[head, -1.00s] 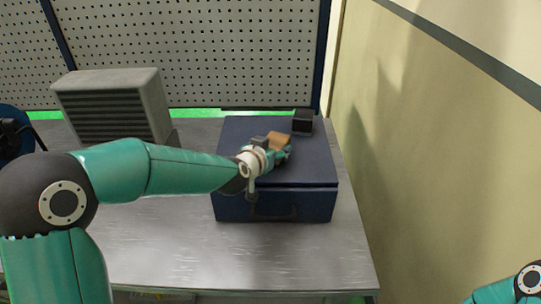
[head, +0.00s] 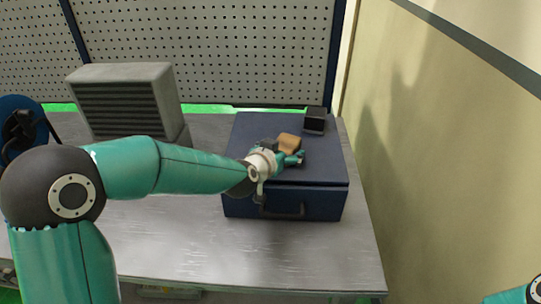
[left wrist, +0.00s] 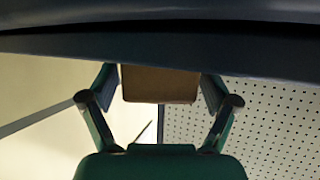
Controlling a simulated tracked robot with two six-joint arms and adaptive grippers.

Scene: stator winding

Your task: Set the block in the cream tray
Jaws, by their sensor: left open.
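A tan block (head: 289,143) sits on top of the dark blue toolbox (head: 250,140), near its middle. My left gripper (head: 293,157) is open at the block, low over the lid. In the left wrist view the block (left wrist: 160,84) lies between the two spread fingers of my left gripper (left wrist: 160,92), and the toolbox surface fills the top of that view. I cannot tell whether either finger touches the block. I see no cream tray in these frames. My right gripper is out of view.
The toolbox stands on a grey metal table (head: 200,245), with bare room in front. A small black box (head: 315,119) stands at the lid's back right corner. A grey louvred unit (head: 125,100) and a blue reel (head: 22,128) are at left. A wall rises at right.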

